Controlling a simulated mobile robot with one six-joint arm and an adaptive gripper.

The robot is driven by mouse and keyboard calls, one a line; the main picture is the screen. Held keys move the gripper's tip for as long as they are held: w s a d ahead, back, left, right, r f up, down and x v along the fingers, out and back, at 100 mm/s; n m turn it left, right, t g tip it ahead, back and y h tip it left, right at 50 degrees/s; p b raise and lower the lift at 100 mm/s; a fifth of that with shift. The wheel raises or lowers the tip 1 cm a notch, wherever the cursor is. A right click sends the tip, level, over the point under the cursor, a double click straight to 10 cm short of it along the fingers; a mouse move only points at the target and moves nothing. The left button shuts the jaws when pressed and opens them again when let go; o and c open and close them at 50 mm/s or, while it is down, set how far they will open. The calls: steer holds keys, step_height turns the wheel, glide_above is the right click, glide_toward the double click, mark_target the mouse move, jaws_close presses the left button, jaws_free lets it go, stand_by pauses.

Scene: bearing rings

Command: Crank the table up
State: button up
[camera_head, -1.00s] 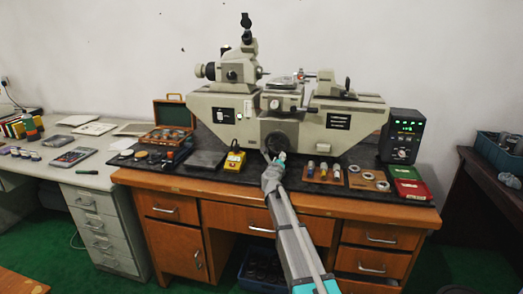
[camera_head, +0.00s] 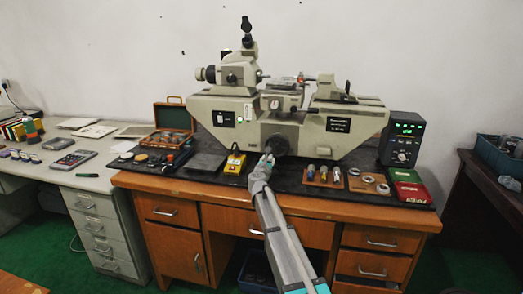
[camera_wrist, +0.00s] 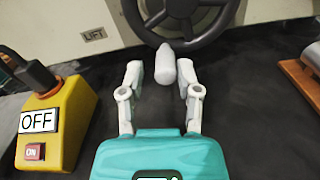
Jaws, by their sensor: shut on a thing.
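The measuring machine (camera_head: 310,133) stands on the dark bench top, with its dark handwheel (camera_head: 277,145) low on the front. In the wrist view the spoked handwheel (camera_wrist: 205,28) fills the top, beside a "LIFT" label (camera_wrist: 93,33). Its pale crank handle (camera_wrist: 165,64) points toward me from the lower rim. My gripper (camera_head: 267,160) is at the wheel's lower left in the head view. In the wrist view my gripper (camera_wrist: 161,75) has one finger on each side of the handle and is shut on it. The machine's small work table (camera_head: 282,84) is above the wheel.
A yellow switch box (camera_wrist: 50,122) marked OFF and ON stands close to the left of my gripper. Wooden blocks with small cylinders and rings (camera_head: 323,176) lie to the right. A display box (camera_head: 402,140) with green digits stands farther right.

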steer(key=m, duration=0.1)
steer(key=a+r+m+p, duration=0.1)
steer(key=r+m, duration=0.1)
steer(key=shift+w+a+m+p, duration=0.3)
steer(key=shift+m+p, duration=0.05)
steer(key=shift+m, duration=0.05)
steer(key=s+a+r+m+p, duration=0.1)
steer(key=s+a+m, duration=0.2)
steer(key=s, duration=0.5)
steer(key=shift+r+p, duration=0.3)
steer(key=shift+p, duration=0.05)
stand_by(0.6)
